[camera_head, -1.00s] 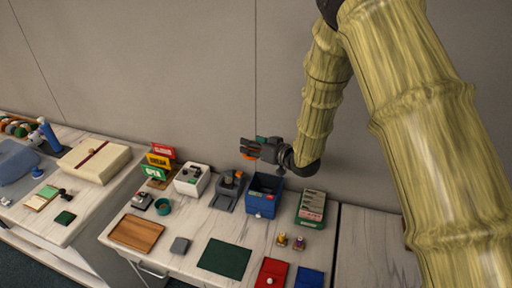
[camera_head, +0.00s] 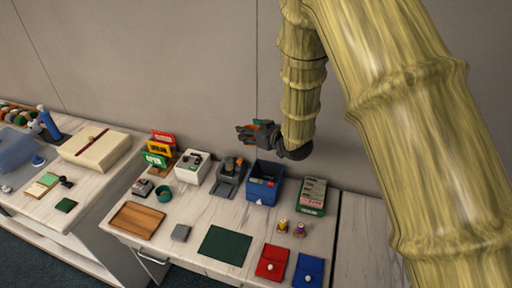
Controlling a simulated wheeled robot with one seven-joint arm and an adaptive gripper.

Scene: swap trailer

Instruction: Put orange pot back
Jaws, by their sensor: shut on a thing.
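My gripper (camera_head: 246,132) is raised in front of the wall, above the back of the middle table, and points left. It is shut on a small orange thing, which I take to be the orange pot (camera_head: 243,137). Only slivers of orange show between the dark fingers, so the pot's shape and tilt are hidden. A teal pot (camera_head: 164,192) stands on the table, apart from my gripper, to the lower left.
Below my gripper stand a grey device (camera_head: 229,180), a blue box (camera_head: 263,190) and a white box (camera_head: 192,167). Stacked signs (camera_head: 160,148) stand left.

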